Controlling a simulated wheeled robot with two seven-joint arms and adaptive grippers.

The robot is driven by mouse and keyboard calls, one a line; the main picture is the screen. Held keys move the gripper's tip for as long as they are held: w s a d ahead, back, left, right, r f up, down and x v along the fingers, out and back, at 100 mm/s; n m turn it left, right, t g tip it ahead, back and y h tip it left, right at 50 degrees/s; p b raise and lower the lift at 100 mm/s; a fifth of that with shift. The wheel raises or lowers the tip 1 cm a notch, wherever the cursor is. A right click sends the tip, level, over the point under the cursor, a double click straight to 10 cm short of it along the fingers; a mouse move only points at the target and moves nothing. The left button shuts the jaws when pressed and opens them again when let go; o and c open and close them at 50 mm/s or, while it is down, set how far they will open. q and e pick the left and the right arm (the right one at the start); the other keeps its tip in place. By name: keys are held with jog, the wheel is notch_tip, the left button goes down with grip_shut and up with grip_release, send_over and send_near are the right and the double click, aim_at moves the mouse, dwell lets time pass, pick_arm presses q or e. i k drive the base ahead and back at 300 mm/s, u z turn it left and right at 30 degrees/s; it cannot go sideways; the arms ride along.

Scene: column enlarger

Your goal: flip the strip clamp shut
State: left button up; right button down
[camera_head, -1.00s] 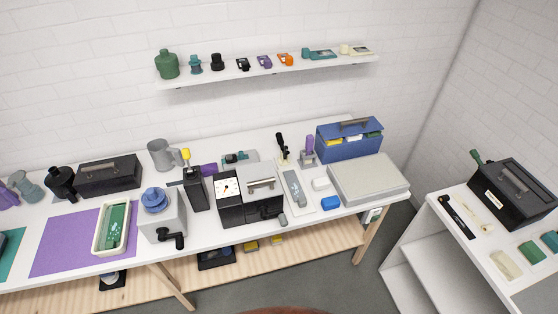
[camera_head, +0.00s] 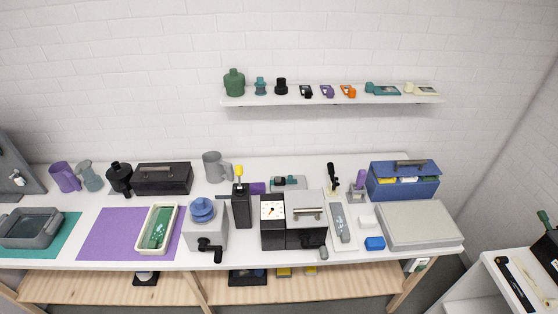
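On the white workbench (camera_head: 300,170), a pale board (camera_head: 352,244) carries a long grey strip-shaped piece (camera_head: 341,222). At the board's far end a black-handled lever (camera_head: 333,179) stands upright, and a purple-handled piece (camera_head: 360,178) stands just right of it. I cannot tell for sure which of these is the strip clamp; the upright black lever looks like a clamp handle. Neither of my grippers is in view.
Left of the board stand a black-and-grey box with a dial (camera_head: 272,211) and a grey device with a blue knob (camera_head: 201,210). Right are a blue block (camera_head: 375,243), a grey flat case (camera_head: 422,222) and a blue toolbox (camera_head: 404,180). The wall shelf (camera_head: 330,100) hangs above.

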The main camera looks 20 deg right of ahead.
aim_at(330, 166)
jog(key=u, duration=0.3)
jog(key=i, duration=1.35)
jog(key=z, duration=1)
